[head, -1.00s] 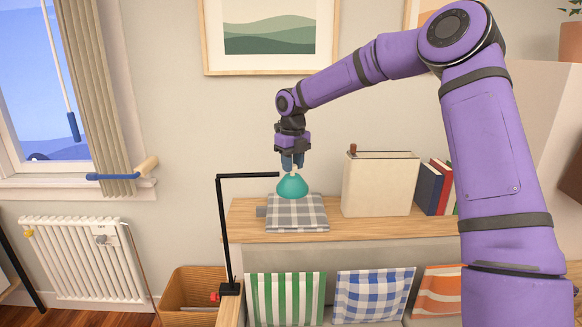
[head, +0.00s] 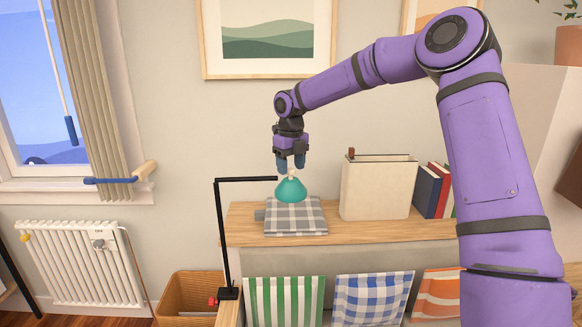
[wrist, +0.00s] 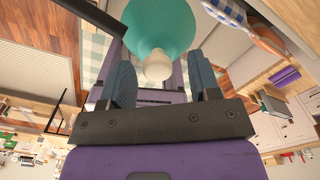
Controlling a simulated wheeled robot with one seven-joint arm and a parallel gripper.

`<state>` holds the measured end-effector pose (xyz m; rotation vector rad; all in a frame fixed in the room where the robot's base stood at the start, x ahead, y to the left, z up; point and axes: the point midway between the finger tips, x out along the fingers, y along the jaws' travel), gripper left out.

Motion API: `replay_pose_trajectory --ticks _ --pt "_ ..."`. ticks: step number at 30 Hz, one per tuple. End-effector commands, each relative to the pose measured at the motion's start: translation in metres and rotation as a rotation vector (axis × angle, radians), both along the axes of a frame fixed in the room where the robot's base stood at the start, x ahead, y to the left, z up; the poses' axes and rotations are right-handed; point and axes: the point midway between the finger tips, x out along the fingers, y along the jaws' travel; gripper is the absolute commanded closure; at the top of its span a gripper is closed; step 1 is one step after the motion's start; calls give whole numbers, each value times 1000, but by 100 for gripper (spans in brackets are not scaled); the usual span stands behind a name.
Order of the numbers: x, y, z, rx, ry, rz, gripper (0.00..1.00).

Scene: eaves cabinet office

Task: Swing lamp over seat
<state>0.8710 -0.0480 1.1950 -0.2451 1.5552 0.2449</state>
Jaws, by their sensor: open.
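The lamp has a teal shade (head: 291,190) with a small cream knob on top, hanging at the end of a thin black arm (head: 245,179) on a black post. It hangs above a grey plaid folded cloth on the wooden top. My gripper (head: 291,170) points down just above the shade, with its fingers apart. In the wrist view, the cream knob (wrist: 158,68) lies between the two open fingers, with a gap on each side. The teal shade also fills the upper middle there. No seat can be made out clearly.
The plaid cloth (head: 295,217) lies under the shade. A cream box-like case (head: 376,189) and several books (head: 432,190) stand to its right. Space left of the lamp post is mostly clear.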

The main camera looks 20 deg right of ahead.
Motion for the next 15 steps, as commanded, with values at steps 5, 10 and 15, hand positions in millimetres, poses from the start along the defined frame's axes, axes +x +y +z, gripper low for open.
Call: replay_pose_trajectory --ticks 5,10,15 --pt "0 0 27 0 -3 -1 43" --pt "1 0 60 0 -4 -1 43" --pt "1 -1 86 0 -3 -1 43"
